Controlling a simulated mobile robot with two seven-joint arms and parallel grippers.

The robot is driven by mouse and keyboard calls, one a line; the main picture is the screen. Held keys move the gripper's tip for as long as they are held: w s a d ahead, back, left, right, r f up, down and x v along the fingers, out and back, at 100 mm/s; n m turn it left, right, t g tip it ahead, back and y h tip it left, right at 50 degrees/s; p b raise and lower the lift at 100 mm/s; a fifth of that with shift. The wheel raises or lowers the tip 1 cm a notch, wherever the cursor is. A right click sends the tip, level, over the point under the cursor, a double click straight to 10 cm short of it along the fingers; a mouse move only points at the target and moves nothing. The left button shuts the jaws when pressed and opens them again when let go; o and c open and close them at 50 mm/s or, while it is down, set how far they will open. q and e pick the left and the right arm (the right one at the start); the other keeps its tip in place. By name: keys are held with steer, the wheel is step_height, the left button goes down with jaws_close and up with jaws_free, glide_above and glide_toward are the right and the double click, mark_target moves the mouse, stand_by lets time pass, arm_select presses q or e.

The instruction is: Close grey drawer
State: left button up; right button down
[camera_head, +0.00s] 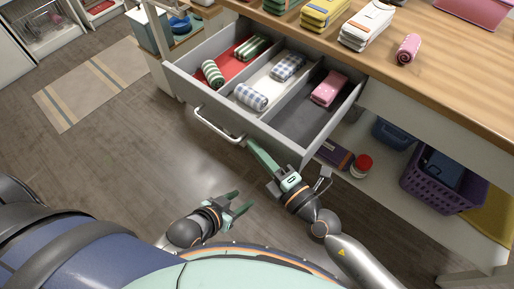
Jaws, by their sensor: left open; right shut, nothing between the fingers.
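The grey drawer (281,129) is pulled out from under the wooden counter. Its front faces me and carries a silver bar handle (217,127). Inside are three compartments with red, white and dark grey bottoms, holding rolled and folded cloths. My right gripper (251,146) is shut and empty, with its fingertips close to the drawer front, just right of the handle's right end; I cannot tell whether they touch. My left gripper (240,201) is open and empty, lower down in front of the drawer and apart from it.
The wooden counter (447,75) holds folded towels (368,25) and a pink roll (407,48). On the shelf below are a purple basket (436,188), a blue bin (393,134) and a red-lidded jar (361,165). The floor at left is clear around a striped rug (90,88).

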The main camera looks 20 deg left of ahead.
mark_target(299, 83)
arm_select(q)
steer(key=shift+w, duration=0.1)
arm_select(e)
steer(key=shift+w, duration=0.1)
